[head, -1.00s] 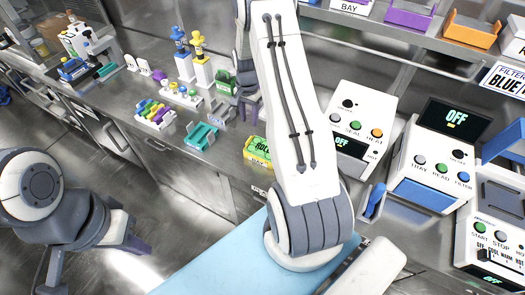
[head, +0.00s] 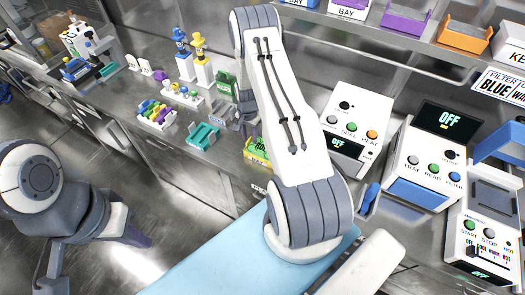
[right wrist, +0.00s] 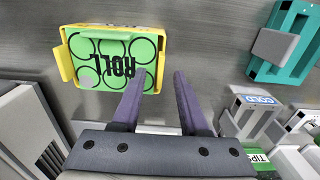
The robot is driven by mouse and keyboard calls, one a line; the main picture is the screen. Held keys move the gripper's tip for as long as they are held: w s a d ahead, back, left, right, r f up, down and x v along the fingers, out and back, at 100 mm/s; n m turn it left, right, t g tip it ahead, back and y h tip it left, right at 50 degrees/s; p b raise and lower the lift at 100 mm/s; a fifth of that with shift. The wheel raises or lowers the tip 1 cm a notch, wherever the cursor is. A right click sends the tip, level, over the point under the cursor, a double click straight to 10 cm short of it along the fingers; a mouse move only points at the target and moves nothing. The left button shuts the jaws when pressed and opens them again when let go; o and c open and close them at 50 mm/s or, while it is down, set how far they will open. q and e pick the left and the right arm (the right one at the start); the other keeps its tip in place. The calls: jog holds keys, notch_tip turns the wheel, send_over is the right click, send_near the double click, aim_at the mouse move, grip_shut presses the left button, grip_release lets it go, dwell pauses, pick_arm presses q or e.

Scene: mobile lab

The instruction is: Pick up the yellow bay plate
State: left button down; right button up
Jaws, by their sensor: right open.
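The yellow bay plate (head: 257,163) sits on the bench, partly hidden behind my right arm in the head view. In the right wrist view it is a yellow-edged tray (right wrist: 66,68) with a green top bearing rings and the word ROLL. My right gripper (right wrist: 160,76) is open, with two purple fingers apart and nothing between them. The left finger's tip is near the plate's right edge in that view; I cannot tell the height gap. In the head view my left gripper (head: 138,240) hangs low at the left, away from the bench, its jaws unclear.
A teal rack (head: 202,135) stands left of the plate on the bench; it also shows in the right wrist view (right wrist: 285,45). A tray of coloured pieces (head: 156,114) lies further left. Instruments with OFF displays (head: 432,150) stand at the right.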

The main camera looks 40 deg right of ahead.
grip_shut()
dwell(1.3)
